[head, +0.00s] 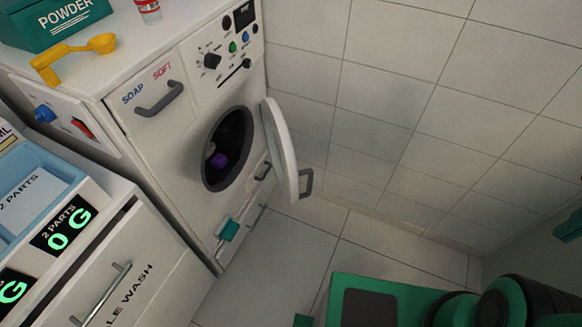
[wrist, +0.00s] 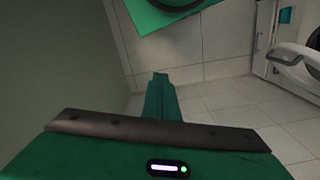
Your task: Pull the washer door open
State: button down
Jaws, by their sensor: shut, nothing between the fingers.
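The white washer (head: 175,150) stands at the left in the head view. Its round door (head: 282,150) is swung out to the right, standing wide of the dark opening (head: 228,148), with a grey handle (head: 306,184) on it. The white door (wrist: 292,62) also shows at the right edge of the wrist view, partly cut off. My gripper (wrist: 160,85) is shut and empty in the wrist view, apart from the door and to its left in that picture. I cannot clearly pick the gripper out in the head view.
Something purple (head: 219,160) lies inside the drum. A green powder box (head: 55,22) and a yellow scoop (head: 75,55) sit on the washer top. A drawer unit (head: 130,270) stands at lower left. Tiled floor (head: 285,250) is clear before the door; a tiled wall (head: 400,90) rises behind.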

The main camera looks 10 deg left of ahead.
aim_at(272, 119)
jog(key=z, duration=0.15)
jog(key=k, duration=0.7)
jog(key=u, duration=0.9)
jog(key=i, duration=0.5)
